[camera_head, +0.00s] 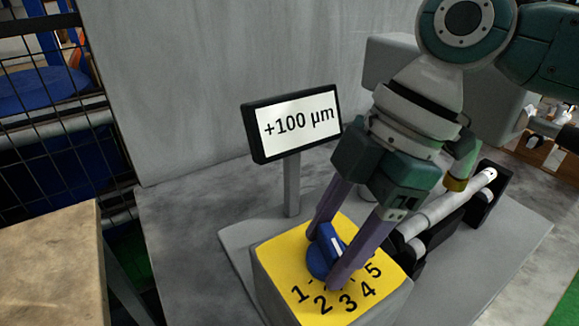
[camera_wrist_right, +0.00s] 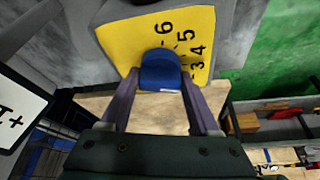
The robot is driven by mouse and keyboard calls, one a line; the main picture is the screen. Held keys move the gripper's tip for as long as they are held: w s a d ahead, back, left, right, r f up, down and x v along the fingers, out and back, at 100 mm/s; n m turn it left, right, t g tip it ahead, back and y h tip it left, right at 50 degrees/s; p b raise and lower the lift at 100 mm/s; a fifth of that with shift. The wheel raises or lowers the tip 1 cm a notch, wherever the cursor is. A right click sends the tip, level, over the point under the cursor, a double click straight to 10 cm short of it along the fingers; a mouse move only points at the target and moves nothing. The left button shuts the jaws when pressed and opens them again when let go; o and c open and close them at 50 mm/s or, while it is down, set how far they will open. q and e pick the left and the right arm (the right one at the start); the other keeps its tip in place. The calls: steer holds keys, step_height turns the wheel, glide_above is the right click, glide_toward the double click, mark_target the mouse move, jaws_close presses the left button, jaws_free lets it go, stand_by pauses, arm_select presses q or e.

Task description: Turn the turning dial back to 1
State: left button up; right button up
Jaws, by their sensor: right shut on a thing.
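The turning dial (camera_head: 322,256) is a blue knob on a yellow number plate (camera_head: 277,262). In the head view the figures 1 to 5 show along the plate's front side. A white mark shows on the knob, but a finger partly covers it, and I cannot tell which figure it points to. My right gripper (camera_head: 328,260) reaches down from above, its two purple fingers shut on the knob from both sides. In the right wrist view the dial (camera_wrist_right: 161,70) sits between the fingertips of my right gripper (camera_wrist_right: 160,92). My left gripper is not in view.
A display (camera_head: 297,124) on a post behind the dial reads "+100 µm". A grey cylindrical shaft (camera_head: 450,205) in black holders lies right of the dial. A wooden-topped table (camera_head: 55,265) stands at the left, with a wire mesh fence (camera_head: 60,130) behind it.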

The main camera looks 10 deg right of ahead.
steer(key=m+t+p, duration=0.1)
steer(key=m+p, duration=0.2)
steer(key=p, duration=0.1)
steer(key=m+t+p, duration=0.1)
steer(key=m+p, duration=0.1)
steer(key=p, duration=0.2)
steer(key=m+t+h+p, duration=0.1)
steer(key=m+p, duration=0.2)
steer(key=p, duration=0.1)
steer(key=shift+a+r+m, duration=0.1)
steer(key=shift+r+m, duration=0.2)
steer(key=shift+f+m+t+h+p, duration=0.2)
steer(key=shift+m+t+h+p, duration=0.3)
steer(key=shift+m+p, duration=0.95)
steer(key=o, duration=1.3)
steer(key=shift+f, duration=0.1)
steer(key=shift+p+v, duration=1.2)
steer(key=shift+v, duration=3.8)
